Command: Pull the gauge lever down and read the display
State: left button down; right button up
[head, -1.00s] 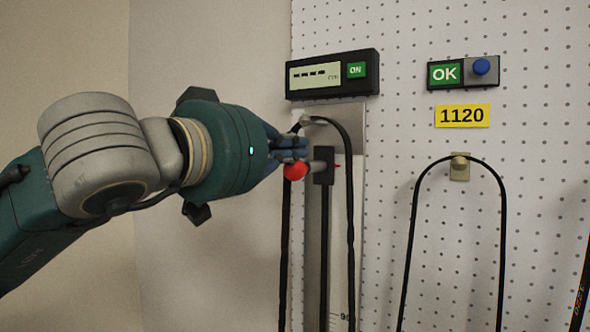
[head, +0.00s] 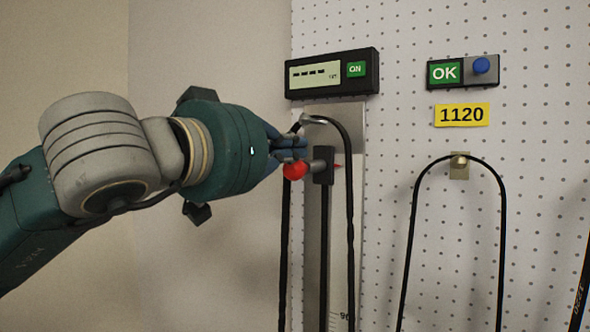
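The gauge is a tall metal plate (head: 345,200) on the pegboard, with a dark vertical slot and scale marks low down. Its lever (head: 322,165) is a black slider with a red ball knob (head: 294,170), near the top of the slot. The display (head: 315,74) above it shows dashes beside a green ON button (head: 356,69). My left gripper (head: 298,148) is at the knob, just above it; I cannot tell whether it touches. Its fingers are partly hidden, so its opening is unclear. My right gripper is not in view.
A black belt loop hangs over a hook (head: 310,119) in front of the gauge, close to my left fingers. Another black belt (head: 410,240) hangs from a peg (head: 459,165) to the right. A green OK sign (head: 445,73), a blue button (head: 481,66) and a yellow 1120 label (head: 462,115) are at upper right.

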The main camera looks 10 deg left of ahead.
pick_arm(q)
jog(key=shift+w+f, duration=0.1)
jog(key=shift+f, duration=0.3)
